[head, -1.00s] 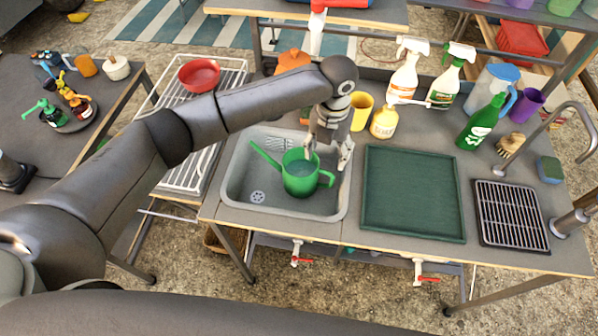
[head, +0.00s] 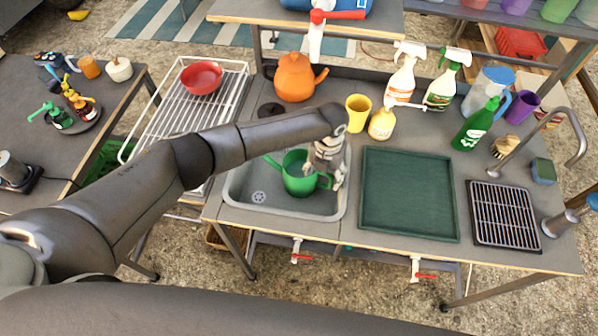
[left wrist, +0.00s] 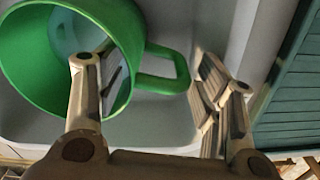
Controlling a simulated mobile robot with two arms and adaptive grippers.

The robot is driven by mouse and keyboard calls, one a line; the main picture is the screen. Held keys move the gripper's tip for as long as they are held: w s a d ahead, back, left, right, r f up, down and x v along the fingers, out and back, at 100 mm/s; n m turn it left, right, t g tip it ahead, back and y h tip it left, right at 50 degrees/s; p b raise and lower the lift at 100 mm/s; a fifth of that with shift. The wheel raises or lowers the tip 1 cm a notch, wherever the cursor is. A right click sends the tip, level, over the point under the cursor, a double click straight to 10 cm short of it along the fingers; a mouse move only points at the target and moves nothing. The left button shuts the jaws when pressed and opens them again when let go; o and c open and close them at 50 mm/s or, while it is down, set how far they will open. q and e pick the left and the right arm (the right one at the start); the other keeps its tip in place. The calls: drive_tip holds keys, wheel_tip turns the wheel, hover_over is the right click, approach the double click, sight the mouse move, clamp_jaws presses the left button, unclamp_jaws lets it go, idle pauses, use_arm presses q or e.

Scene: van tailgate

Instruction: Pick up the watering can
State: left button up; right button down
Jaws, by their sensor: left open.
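The green watering can (head: 298,176) stands upright in the grey sink basin (head: 237,195), its spout to the left and its handle to the right. My left gripper (head: 325,176) is open and low over the can's right side. In the left wrist view the can (left wrist: 75,12) fills the upper left, with its handle pointing right. One finger of my left gripper (left wrist: 155,95) reaches in at the can's open mouth and the other is beyond the handle, so the handle lies between them. Contact with the handle cannot be told. My right gripper is not in view.
A dark green tray (head: 408,232) lies right of the sink. Behind the sink stand an orange kettle (head: 294,78), a yellow cup (head: 357,113) and a cream bottle (head: 382,124). A white wire rack (head: 165,130) with a red bowl (head: 201,77) is at left.

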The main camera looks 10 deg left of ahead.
use_arm(q)
drive_tip(key=c, duration=1.2)
drive_tip(key=shift+r, duration=0.1)
